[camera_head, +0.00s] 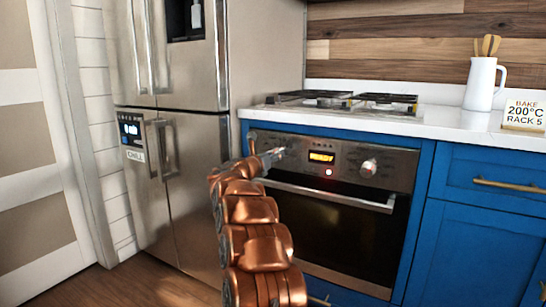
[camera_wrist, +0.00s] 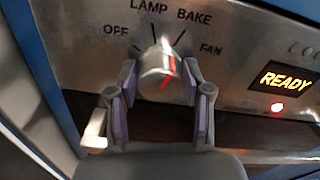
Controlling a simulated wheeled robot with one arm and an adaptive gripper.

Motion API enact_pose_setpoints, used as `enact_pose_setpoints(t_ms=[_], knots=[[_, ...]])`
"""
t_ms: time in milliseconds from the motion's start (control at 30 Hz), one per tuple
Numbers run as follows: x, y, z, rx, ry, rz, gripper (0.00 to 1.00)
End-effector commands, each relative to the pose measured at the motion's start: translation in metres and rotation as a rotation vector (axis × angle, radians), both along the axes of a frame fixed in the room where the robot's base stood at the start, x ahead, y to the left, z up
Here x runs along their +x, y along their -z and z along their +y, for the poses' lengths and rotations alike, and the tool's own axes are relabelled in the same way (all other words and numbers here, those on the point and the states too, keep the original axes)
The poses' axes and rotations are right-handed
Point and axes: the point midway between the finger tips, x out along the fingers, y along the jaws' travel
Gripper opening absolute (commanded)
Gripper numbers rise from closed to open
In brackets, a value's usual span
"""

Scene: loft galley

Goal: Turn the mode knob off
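The mode knob (camera_wrist: 158,70) is a round metal knob with a red mark, on the steel oven panel in the wrist view. OFF, LAMP, BAKE and FAN are printed in an arc above it. The red mark leans up and slightly right, roughly towards BAKE; its exact setting is hard to tell. My gripper (camera_wrist: 161,75) has its purple-padded fingers apart, one on each side of the knob. Narrow gaps seem to show beside the knob, so the fingers look open around it. In the head view my gripper (camera_head: 272,156) is at the panel's left end and mostly hides this knob.
An orange READY display (camera_wrist: 286,81) and a lit red light (camera_wrist: 277,107) sit right of the knob. The oven handle (camera_head: 330,192) runs below the panel. A second knob (camera_head: 369,167) is farther right. A sign (camera_head: 524,114) on the counter reads BAKE 200°C RACK 5.

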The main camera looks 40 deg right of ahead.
Motion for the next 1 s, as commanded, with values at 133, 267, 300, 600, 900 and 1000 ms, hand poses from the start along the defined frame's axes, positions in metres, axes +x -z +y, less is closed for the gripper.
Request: enact_pose_setpoints(t_ms=[133, 267, 300, 600, 900, 1000], knots=[[0.0, -0.0001, 0.0, 0.0, 0.0, 0.0, 0.3], [-0.0001, -0.0001, 0.0, 0.0, 0.0, 0.0, 0.17], [-0.0001, -0.0001, 0.0, 0.0, 0.0, 0.0, 0.13], [0.0004, -0.0003, 0.0006, -0.004, 0.0, 0.018, 0.07], [0.0014, -0.0016, 0.0015, -0.042, -0.001, 0.148, 0.07], [0.0016, -0.0025, 0.0015, -0.064, -0.001, 0.222, 0.07]])
